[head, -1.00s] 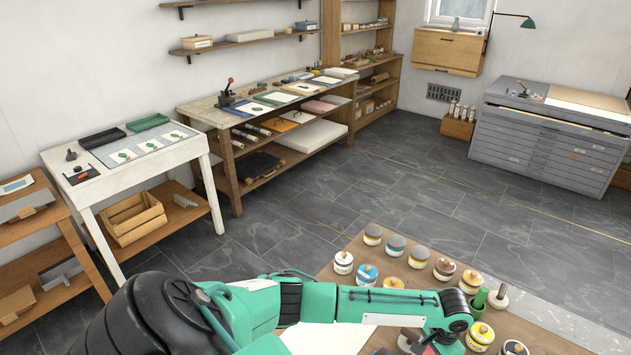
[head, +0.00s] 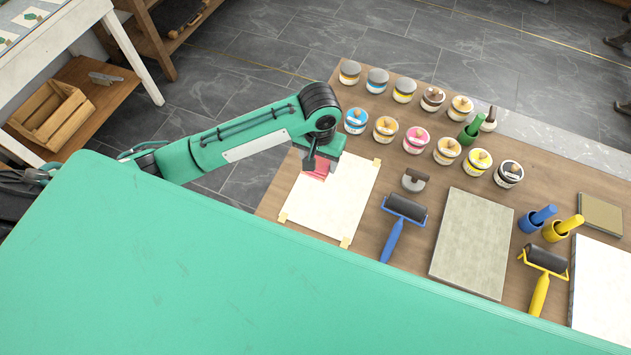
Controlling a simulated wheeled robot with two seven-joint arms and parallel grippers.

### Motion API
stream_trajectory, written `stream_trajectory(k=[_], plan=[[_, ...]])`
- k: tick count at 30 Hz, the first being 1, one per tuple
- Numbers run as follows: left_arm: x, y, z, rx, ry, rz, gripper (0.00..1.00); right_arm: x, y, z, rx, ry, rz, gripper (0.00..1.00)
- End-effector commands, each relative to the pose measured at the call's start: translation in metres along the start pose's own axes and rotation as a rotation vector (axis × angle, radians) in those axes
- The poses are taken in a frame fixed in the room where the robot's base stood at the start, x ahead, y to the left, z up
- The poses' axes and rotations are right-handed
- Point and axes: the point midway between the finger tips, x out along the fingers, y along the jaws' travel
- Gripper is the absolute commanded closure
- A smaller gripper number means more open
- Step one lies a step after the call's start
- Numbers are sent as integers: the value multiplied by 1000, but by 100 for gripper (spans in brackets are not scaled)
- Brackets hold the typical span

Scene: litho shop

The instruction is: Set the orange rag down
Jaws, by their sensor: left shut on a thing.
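My left gripper (head: 322,160) points down over the upper left part of a white sheet (head: 330,212) taped to the wooden table. It is shut on a small reddish-pink, cloth-like piece (head: 317,170), which appears to be the rag, though it looks more red than orange. The fingertips are mostly hidden by the wrist and this piece. I cannot tell whether the piece touches the sheet. My right gripper is not in view.
Ink jars (head: 415,139) stand in rows behind the sheet. Bare wood (head: 445,178) shows between jars and slab.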

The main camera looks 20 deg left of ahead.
Motion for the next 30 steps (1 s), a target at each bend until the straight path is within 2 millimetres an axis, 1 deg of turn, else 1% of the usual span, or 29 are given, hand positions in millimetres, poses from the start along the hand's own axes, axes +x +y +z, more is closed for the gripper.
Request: stream_trajectory(k=[1,6,9,12,15,20,25,27,30], plan=[[13,-1,1,-2,-6,-2,66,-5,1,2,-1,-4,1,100],[59,0,1,0,-4,-2,66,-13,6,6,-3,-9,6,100],[85,0,1,0,-5,-2,66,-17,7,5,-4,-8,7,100],[106,-1,1,0,-2,-2,66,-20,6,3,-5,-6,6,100],[120,0,0,1,-2,-1,66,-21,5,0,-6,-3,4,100],[133,0,0,1,-2,-1,66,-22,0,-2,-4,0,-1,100],[156,0,0,0,-2,-2,66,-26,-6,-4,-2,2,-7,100],[162,0,0,1,0,-1,66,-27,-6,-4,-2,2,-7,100],[165,0,0,2,1,-1,66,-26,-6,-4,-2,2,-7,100]])
